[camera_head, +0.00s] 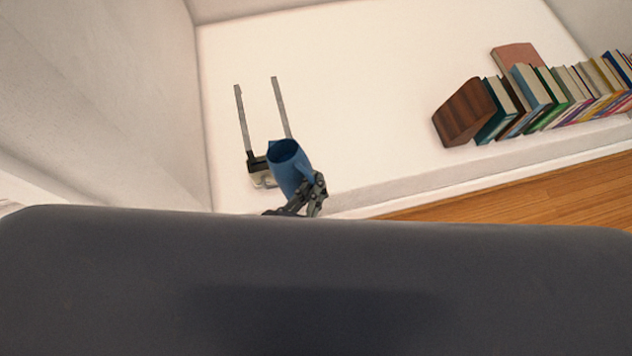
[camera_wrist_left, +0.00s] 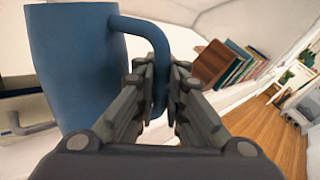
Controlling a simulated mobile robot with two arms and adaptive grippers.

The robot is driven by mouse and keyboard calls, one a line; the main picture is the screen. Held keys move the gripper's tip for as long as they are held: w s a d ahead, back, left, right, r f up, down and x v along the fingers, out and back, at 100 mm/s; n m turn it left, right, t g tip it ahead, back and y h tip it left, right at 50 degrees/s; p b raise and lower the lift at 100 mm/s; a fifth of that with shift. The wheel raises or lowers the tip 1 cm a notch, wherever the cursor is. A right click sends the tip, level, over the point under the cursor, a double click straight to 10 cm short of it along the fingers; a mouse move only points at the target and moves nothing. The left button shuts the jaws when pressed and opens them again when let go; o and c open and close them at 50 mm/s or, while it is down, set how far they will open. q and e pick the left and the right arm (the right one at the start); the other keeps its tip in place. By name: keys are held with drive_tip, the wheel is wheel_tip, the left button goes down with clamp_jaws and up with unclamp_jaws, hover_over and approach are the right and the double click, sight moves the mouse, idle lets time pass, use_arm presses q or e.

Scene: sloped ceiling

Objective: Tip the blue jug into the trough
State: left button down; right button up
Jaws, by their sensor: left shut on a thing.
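The blue jug (camera_head: 291,171) is in the head view left of centre, its dark round opening showing from above. It looks close to upright; any slight tilt is hard to judge. My left gripper (camera_head: 314,190) is shut on its handle, which shows between the fingers in the wrist view (camera_wrist_left: 159,75). The jug body (camera_wrist_left: 80,65) fills the left of that view. Just left of the jug is a pale box-like end (camera_head: 262,181) with two long grey bars running back from it, apparently the trough. Its near part is partly hidden by the jug. My right gripper is not in view.
A row of books (camera_head: 535,95) stands on the white surface at the right, with a brown wooden block (camera_head: 465,112) at its left end. The white surface (camera_head: 370,80) between bars and books is clear. Wooden floor (camera_head: 500,190) lies beyond its front edge.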

sight(308, 171)
use_arm(q)
drive_tip(key=shift+r+p, duration=0.4)
drive_tip(key=shift+p, duration=0.1)
drive_tip(key=shift+w+r+n+p, duration=0.1)
drive_tip(key=shift+r+n+p, duration=0.15)
drive_tip(key=shift+n+p, duration=0.35)
idle(0.7)
drive_tip(key=shift+a+r+n+g+p, duration=0.1)
drive_tip(key=shift+r+n+g+p, duration=0.35)
drive_tip(key=shift+p, duration=0.9)
idle(0.6)
drive_tip(key=shift+w+a+r+n+p, duration=0.15)
drive_tip(key=shift+r+n+p, duration=0.25)
drive_tip(key=shift+p, duration=0.4)
idle(0.4)
drive_tip(key=shift+w+a+r+n+g+p, duration=0.15)
drive_tip(key=shift+w+r+n+g+p, duration=0.15)
drive_tip(key=shift+p, duration=0.35)
drive_tip(key=shift+w+a+r+n+g+p, duration=0.15)
drive_tip(key=shift+r+n+p, duration=0.2)
drive_tip(key=shift+p, duration=0.25)
idle(0.7)
drive_tip(key=shift+w+a+r+n+h+p, duration=0.2)
drive_tip(key=shift+a+r+n+h+p, duration=0.15)
drive_tip(key=shift+p, duration=0.35)
idle(0.4)
